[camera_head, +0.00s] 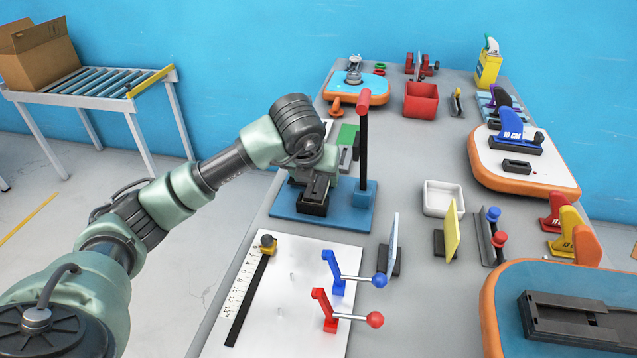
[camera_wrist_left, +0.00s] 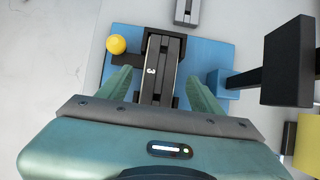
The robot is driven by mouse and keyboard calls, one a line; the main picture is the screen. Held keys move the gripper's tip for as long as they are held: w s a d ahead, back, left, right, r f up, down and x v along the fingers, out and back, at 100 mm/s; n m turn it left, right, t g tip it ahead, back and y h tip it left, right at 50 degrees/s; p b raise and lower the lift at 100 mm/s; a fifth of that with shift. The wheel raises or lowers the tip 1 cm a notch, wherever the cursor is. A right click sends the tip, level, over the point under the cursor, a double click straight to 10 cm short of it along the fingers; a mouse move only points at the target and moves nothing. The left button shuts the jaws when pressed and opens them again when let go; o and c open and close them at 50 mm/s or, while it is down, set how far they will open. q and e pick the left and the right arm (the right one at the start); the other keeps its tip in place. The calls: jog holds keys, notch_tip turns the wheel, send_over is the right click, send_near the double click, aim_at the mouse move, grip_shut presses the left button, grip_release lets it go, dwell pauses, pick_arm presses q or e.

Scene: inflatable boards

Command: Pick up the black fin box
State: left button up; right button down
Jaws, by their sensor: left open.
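A black fin box (camera_wrist_left: 160,70) with a grey channel and a small white "3" stands on a blue fixture plate (camera_wrist_left: 210,62). In the head view the dark box (camera_head: 314,190) shows just below my left gripper (camera_head: 318,168). In the left wrist view the open fingers of my left gripper (camera_wrist_left: 160,88) lie on either side of the box, with a gap visible on each side. I cannot tell how far down they reach. The box's near end is hidden by the gripper body. My right gripper is not in view.
A red-handled black post (camera_head: 364,140) rises close right of my gripper. A yellow knob (camera_wrist_left: 116,44) sits left of the box. A white board (camera_head: 290,300) with red and blue clamps lies in front. Orange-edged boards (camera_head: 490,310) line the right side.

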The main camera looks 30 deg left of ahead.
aim_at(318, 185)
pick_arm(q)
jog(key=shift+x, duration=1)
jog(key=shift+f, duration=0.15)
grip_shut()
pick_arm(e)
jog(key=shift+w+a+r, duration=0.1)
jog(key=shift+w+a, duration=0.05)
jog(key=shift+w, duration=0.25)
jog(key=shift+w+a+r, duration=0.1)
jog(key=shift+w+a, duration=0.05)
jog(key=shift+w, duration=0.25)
pick_arm(q)
jog(key=shift+w, duration=0.1)
